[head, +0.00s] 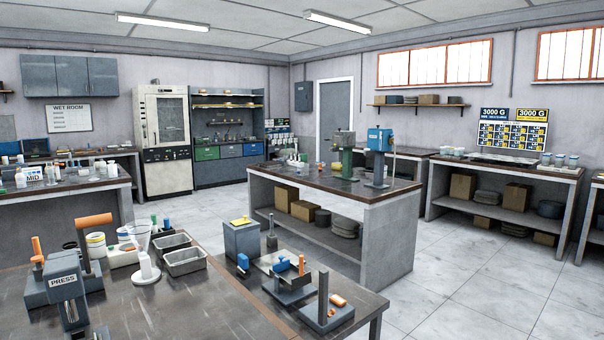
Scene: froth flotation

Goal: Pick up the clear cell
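I cannot tell for sure which thing is the clear cell. A clear, open-topped vessel (139,236) stands on the near bench (190,300), beside a white bottle (148,268). Small clear and white items (300,163) stand at the far left end of the middle bench (345,187), too small to make out. A green machine (346,156) and a blue-headed machine (378,156) stand upright on that bench. Neither of my grippers is in view.
A press (66,290) and two metal trays (185,262) are on the near bench. A lower side bench (345,298) holds small tools. The pale floor (470,280) is clear to the right of the middle bench. A shelved bench (510,172) lines the right wall.

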